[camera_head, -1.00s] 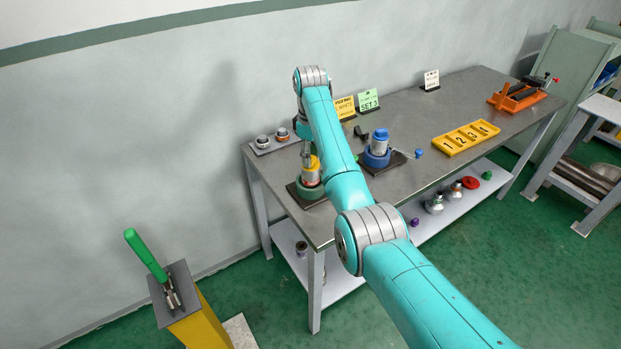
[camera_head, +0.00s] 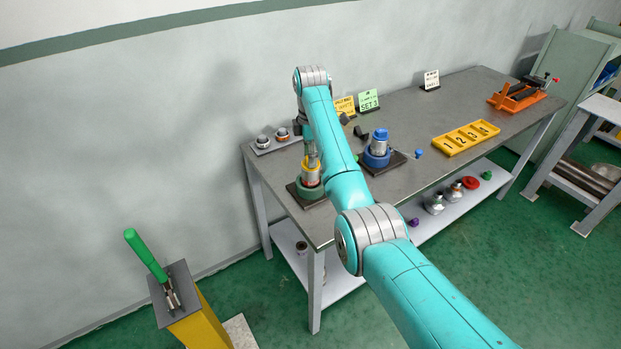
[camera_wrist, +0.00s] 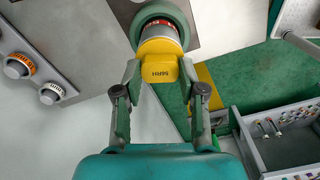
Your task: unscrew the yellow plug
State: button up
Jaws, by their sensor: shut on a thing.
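The yellow plug (camera_wrist: 159,66) sits on top of a metal pipe piece that stands in a round green vise (camera_wrist: 182,18). In the head view the yellow plug (camera_head: 309,162) shows above the green vise (camera_head: 309,191), partly hidden by my arm. My gripper (camera_wrist: 160,78) is shut on the yellow plug, with one finger on each side of it. In the head view my gripper (camera_head: 312,152) comes down on the plug from above. The far side of the plug is hidden.
A blue vise (camera_head: 376,158) with a blue-capped pipe stands to the right on the table. A plate with two fittings (camera_head: 272,141) lies behind left. A yellow numbered tray (camera_head: 466,137) and an orange vise (camera_head: 518,96) are farther right. A green-handled post (camera_head: 147,256) stands front left.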

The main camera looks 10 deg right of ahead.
jog(key=n, duration=1.4)
jog(key=o, duration=1.1)
jog(key=shift+r, duration=0.1)
jog(key=shift+r, duration=1.1)
